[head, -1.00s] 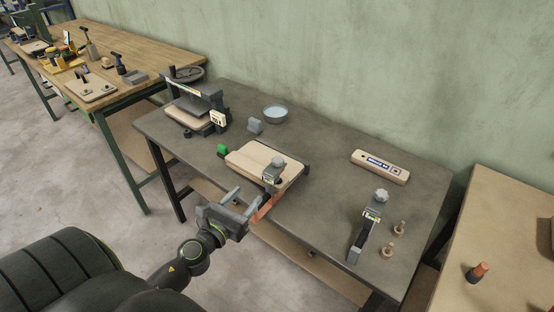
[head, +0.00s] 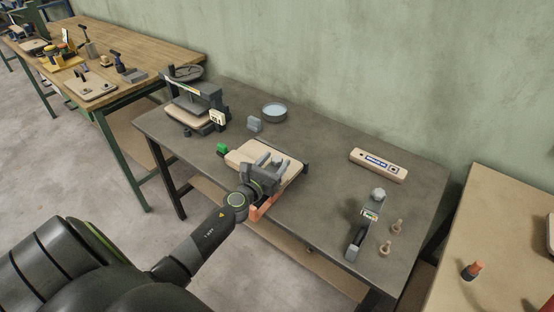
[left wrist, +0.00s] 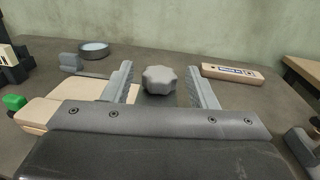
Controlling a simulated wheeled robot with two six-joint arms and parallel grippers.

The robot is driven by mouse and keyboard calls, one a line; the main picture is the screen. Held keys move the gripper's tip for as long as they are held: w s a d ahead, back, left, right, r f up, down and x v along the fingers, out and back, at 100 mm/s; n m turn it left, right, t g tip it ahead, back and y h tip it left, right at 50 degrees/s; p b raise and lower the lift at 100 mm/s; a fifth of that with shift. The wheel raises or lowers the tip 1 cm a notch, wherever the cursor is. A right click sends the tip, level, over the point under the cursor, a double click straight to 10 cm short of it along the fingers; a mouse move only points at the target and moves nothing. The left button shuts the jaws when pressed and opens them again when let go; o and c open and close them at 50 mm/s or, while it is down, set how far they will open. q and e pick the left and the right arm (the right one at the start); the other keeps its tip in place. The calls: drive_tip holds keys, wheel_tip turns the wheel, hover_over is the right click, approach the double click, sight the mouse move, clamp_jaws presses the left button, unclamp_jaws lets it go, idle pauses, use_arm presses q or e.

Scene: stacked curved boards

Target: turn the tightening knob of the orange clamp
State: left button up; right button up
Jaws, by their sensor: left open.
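The orange clamp (head: 262,209) is at the front edge of the grey table, by the pale wooden boards (head: 246,152). In the head view my left gripper covers most of it, and only an orange part shows. Its grey lobed knob (left wrist: 159,80) shows in the left wrist view, between and a little beyond the two fingers. My left gripper (head: 269,162) is open over the boards, its fingers on either side of the knob with gaps. I cannot tell whether either finger touches it. My right gripper is not in view.
A press (head: 196,104) stands at the back left.

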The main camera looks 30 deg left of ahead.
use_arm(q)
drive_tip(key=shift+w, duration=0.85)
drive_tip(key=c, duration=0.9)
drive_tip(key=shift+c, duration=0.2)
drive_tip(key=shift+n+y, duration=0.4)
drive_tip(key=shift+y, duration=0.4)
